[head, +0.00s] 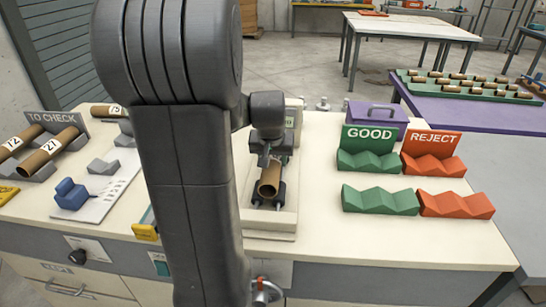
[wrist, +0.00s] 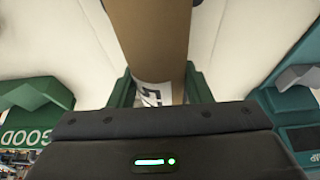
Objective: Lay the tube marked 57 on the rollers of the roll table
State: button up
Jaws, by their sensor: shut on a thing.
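The tube marked 57 (wrist: 155,35) is brown cardboard with a white label, partly cut off in the wrist view. My gripper (wrist: 160,88) is shut on it, with a green finger on each side. In the head view, my gripper (head: 267,160) holds the tube (head: 269,182) tilted, its open end facing me. It is over the cream base with dark parts (head: 268,219) that looks like the roll table. The rollers are mostly hidden by the tube and gripper. I cannot tell whether the tube touches them.
Green GOOD racks (head: 367,161) and red REJECT racks (head: 432,165) stand empty at right. A purple box (head: 377,116) is behind. The front right bench is clear.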

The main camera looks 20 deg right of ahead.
jog(key=o, duration=1.1)
jog(key=p+v, duration=0.1)
jog(key=v, duration=1.2)
jog(key=shift+s+r, duration=0.2)
jog(key=shift+r, duration=0.15)
jog(key=b+x, duration=0.1)
jog(key=x, duration=1.3)
jog(key=shift+a, duration=0.1)
notch_tip(320, 180, up, 4)
jog(key=p, duration=0.3)
jog(key=shift+f, duration=0.1)
